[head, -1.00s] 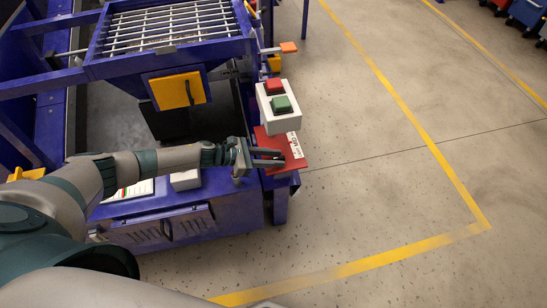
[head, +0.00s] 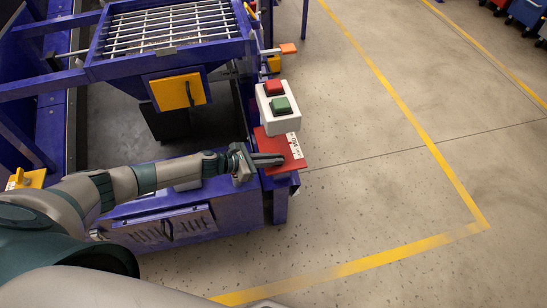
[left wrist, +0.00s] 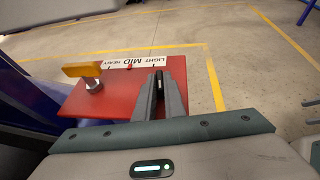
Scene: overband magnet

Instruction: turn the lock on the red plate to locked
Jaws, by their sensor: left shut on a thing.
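The red plate (head: 295,162) sticks out at the corner of the blue machine, and it fills the middle of the left wrist view (left wrist: 110,98). My left gripper (head: 279,160) is over the plate. In the left wrist view its fingers (left wrist: 159,80) are close together, shut on a small dark piece, which I take to be the lock. The fingers hide most of it, so its turned position cannot be read. A yellow lever (left wrist: 82,70) on a metal post stands on the plate to the left of the fingers. My right gripper is not in view.
A white label strip (left wrist: 142,56) reading LIGHT, MID, HEAVY lies along the plate's far edge. A white box (head: 273,119) with a red and a green button stands just behind the plate. Open floor with yellow lines lies to the right.

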